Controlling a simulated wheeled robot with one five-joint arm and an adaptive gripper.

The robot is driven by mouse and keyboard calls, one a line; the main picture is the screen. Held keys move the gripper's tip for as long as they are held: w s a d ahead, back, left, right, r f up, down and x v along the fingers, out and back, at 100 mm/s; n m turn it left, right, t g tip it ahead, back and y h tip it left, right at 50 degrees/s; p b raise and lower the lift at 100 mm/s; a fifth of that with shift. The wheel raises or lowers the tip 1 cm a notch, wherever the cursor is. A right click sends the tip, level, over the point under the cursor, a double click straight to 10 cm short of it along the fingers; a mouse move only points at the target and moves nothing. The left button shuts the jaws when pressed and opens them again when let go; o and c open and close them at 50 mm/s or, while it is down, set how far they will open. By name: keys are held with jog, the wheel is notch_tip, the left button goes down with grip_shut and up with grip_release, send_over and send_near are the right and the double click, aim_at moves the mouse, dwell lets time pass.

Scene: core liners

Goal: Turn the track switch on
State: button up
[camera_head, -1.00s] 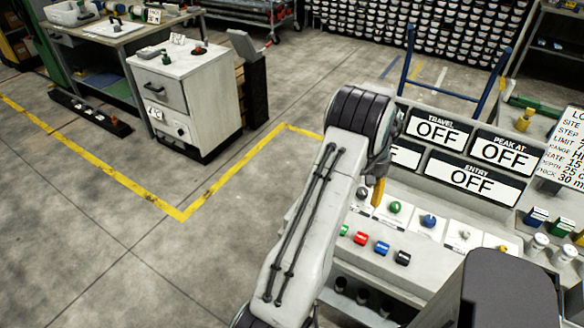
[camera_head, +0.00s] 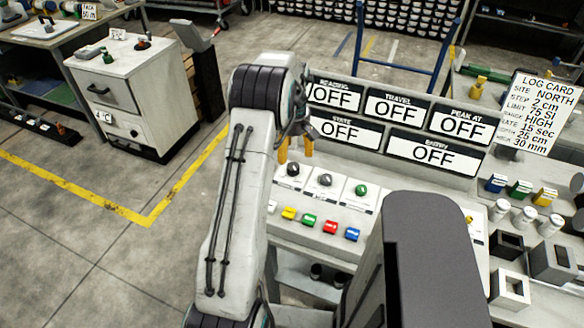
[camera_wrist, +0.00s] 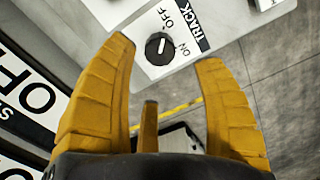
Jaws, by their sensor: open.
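The track switch is a round black knob (camera_wrist: 158,48) on a white plate lettered TRACK, OFF and ON in the wrist view. I cannot clearly tell which word its pale mark points to. A black knob (camera_head: 292,169) at the left of the console's knob row in the head view seems to be the same one. My gripper (camera_head: 295,150) is open and empty, with yellow fingers just above and behind that knob. In the wrist view the fingertips (camera_wrist: 165,53) frame the knob on both sides, and no contact shows.
A grey knob (camera_head: 325,180) and a green knob (camera_head: 361,190) stand to the right. Coloured buttons (camera_head: 309,220) line the front. Display panels (camera_head: 394,106) reading OFF stand behind. A log card (camera_head: 540,112) is at right. Open floor lies left of the console.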

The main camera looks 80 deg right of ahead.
aim_at(293, 166)
jog(key=shift+f+n, duration=0.3)
jog(key=shift+f, duration=0.1)
jog(key=shift+f+p, duration=0.55)
jog(key=shift+f, duration=2.7)
jog(key=shift+o, duration=0.2)
jog(key=c, duration=1.2)
